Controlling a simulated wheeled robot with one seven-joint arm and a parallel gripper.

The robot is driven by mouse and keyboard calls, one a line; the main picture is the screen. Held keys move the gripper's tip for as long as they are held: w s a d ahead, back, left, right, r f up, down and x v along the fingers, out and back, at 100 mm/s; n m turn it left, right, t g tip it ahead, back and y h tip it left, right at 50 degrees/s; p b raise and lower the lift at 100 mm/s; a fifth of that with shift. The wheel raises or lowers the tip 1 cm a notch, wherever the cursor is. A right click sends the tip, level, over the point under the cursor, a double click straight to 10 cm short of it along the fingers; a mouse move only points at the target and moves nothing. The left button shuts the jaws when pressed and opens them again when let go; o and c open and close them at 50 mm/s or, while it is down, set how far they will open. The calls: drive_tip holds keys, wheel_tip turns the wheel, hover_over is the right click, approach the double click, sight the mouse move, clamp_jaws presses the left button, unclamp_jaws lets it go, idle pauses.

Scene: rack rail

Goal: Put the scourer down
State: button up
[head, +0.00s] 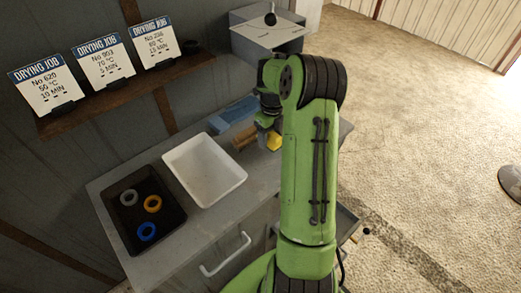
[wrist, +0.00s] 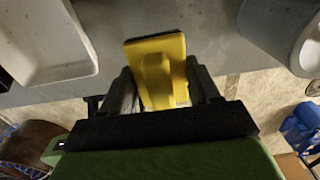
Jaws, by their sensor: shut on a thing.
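The scourer is a yellow block with a raised grip and a dark edge (wrist: 155,49). In the wrist view my gripper (wrist: 163,84) is shut on it, with one dark finger on each side of the grip. In the head view the scourer (head: 274,142) shows as a small yellow patch beside my green arm, over the right part of the grey bench. My arm hides part of it and the bench behind. I cannot tell how far it is above the bench top.
A white tray (head: 190,166) stands mid-bench, left of the scourer. A black tray (head: 124,222) with coloured rings lies further left. Brown and blue objects (head: 234,111) lie close behind the scourer. A grey box (head: 277,33) stands at the back. A shelf holds three drying-job cards.

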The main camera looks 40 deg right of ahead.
sight(271, 161)
drive_tip(key=f, duration=0.9)
drive_tip(key=shift+s+f, duration=0.2)
drive_tip(key=shift+s, duration=0.1)
drive_tip(key=shift+f+b, duration=0.2)
drive_tip(key=shift+b, duration=0.15)
drive_tip(key=o, duration=1)
drive_tip(key=shift+a, duration=0.1)
drive_tip(key=shift+r, duration=0.1)
